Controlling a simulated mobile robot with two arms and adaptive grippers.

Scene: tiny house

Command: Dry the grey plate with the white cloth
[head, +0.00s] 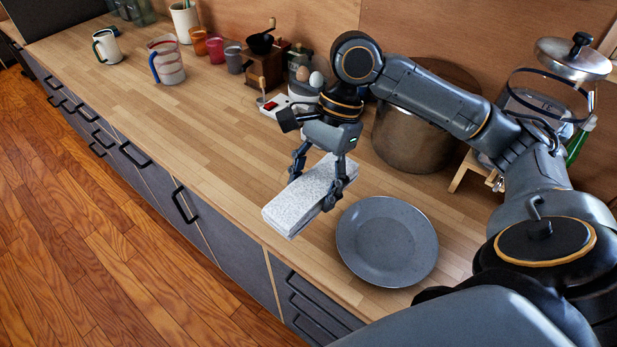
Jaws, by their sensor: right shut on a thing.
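The grey plate (387,243) lies flat and face up on the wooden counter, near its front edge. The white cloth (303,200) is a folded, speckled rectangular pad to the left of the plate. My right gripper (317,190) comes down from above and is shut on the cloth, with a finger on each long side. The cloth's near end sticks out toward the counter's front edge. I cannot tell whether the cloth touches the counter. The cloth and plate are apart in the picture. My left gripper does not show.
A large metal pot (412,135) stands behind the plate. The counter (150,115) is clear left of the cloth.

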